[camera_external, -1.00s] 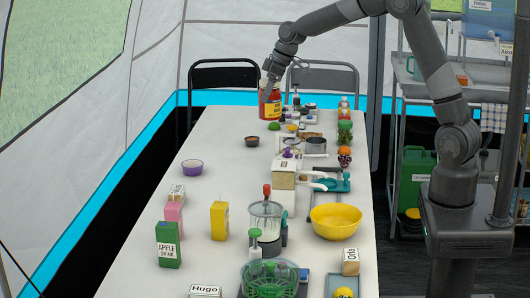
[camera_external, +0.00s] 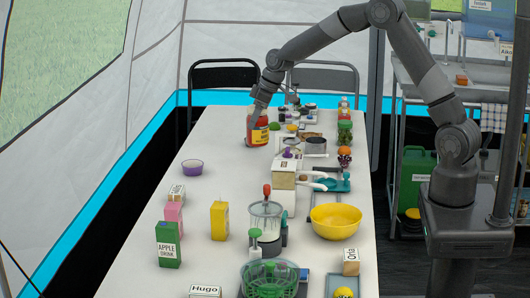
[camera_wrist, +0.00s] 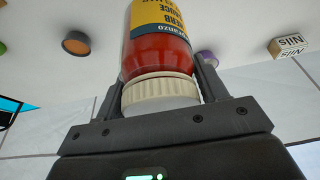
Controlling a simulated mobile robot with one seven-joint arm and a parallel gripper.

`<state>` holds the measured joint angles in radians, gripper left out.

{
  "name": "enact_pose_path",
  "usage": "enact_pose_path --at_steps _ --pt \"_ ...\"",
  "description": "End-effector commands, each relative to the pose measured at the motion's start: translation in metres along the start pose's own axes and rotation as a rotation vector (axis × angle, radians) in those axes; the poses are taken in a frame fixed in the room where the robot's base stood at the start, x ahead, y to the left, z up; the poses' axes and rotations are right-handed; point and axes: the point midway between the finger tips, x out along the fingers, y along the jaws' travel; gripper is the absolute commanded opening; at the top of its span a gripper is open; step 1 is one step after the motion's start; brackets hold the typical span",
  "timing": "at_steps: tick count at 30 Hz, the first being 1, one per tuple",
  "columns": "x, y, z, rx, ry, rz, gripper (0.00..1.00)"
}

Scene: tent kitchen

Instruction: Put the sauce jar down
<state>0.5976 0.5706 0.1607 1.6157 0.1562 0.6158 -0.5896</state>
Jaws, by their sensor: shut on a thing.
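The sauce jar (camera_external: 257,132) is red with a yellow label and stands upright over the far part of the white table (camera_external: 222,135). My gripper (camera_external: 258,108) is above it, pointing down. In the wrist view my gripper (camera_wrist: 161,95) has its two fingers on either side of the cream ribbed lid (camera_wrist: 160,91), shut on it. The jar's red body (camera_wrist: 157,54) reaches away from the fingers. I cannot tell whether its base touches the table.
A small dark bowl with orange contents (camera_wrist: 76,43) shows in the wrist view. Bottles and produce (camera_external: 344,132) line the right side. The table left of the jar is clear.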

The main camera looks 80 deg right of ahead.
Motion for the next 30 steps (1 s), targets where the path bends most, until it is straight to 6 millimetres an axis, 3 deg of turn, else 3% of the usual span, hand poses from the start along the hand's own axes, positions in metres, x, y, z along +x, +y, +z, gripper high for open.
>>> enact_pose_path --at_steps 3,10,14,22,30 --pt "0.021 -0.017 -0.013 -0.003 0.001 -0.002 0.22" --pt "0.040 -0.031 -0.025 -0.001 0.002 0.001 0.22" --pt "0.046 -0.032 -0.024 0.000 0.001 0.001 0.22" --pt "0.077 -0.032 -0.011 0.001 0.001 0.000 0.22" --pt "0.079 -0.032 -0.010 0.000 0.003 0.001 0.22"
